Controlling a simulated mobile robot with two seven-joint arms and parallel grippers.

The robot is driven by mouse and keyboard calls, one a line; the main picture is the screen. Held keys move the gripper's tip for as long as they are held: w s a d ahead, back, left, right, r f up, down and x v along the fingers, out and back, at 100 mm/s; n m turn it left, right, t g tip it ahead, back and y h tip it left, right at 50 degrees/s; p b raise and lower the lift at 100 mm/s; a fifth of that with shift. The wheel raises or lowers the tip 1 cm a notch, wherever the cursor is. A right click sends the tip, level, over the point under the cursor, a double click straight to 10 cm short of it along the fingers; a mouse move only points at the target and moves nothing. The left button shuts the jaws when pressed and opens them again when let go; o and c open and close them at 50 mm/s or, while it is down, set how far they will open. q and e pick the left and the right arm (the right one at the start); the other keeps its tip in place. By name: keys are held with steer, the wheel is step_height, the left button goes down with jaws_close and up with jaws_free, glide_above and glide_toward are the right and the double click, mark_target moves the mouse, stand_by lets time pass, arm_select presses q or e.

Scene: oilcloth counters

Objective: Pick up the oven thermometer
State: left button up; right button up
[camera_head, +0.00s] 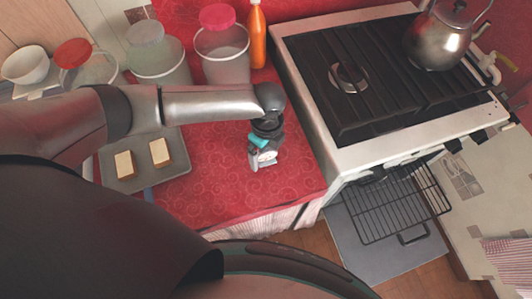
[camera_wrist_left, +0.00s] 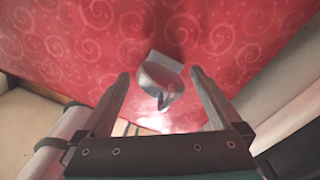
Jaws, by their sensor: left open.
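The oven thermometer (camera_wrist_left: 158,72) is a small grey metal piece on the red patterned oilcloth. In the left wrist view it lies between and slightly beyond the tips of my open left gripper (camera_wrist_left: 161,76), with a gap on each side. In the head view the left gripper (camera_head: 266,158) points down over the counter, and the pale thermometer (camera_head: 267,156) shows partly between its fingers. The fingers and wrist hide some of it. I see no contact. My right gripper is not in view.
A grey tray (camera_head: 142,184) with two bread slices lies left on the counter (camera_head: 215,190). Lidded containers (camera_head: 222,48) and an orange bottle (camera_head: 257,35) stand behind. To the right are the stove (camera_head: 335,95), a kettle (camera_head: 438,38) and the open oven's rack (camera_head: 395,212).

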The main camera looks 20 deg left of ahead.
arm_select(q)
jaws_close()
stand_by(0.8)
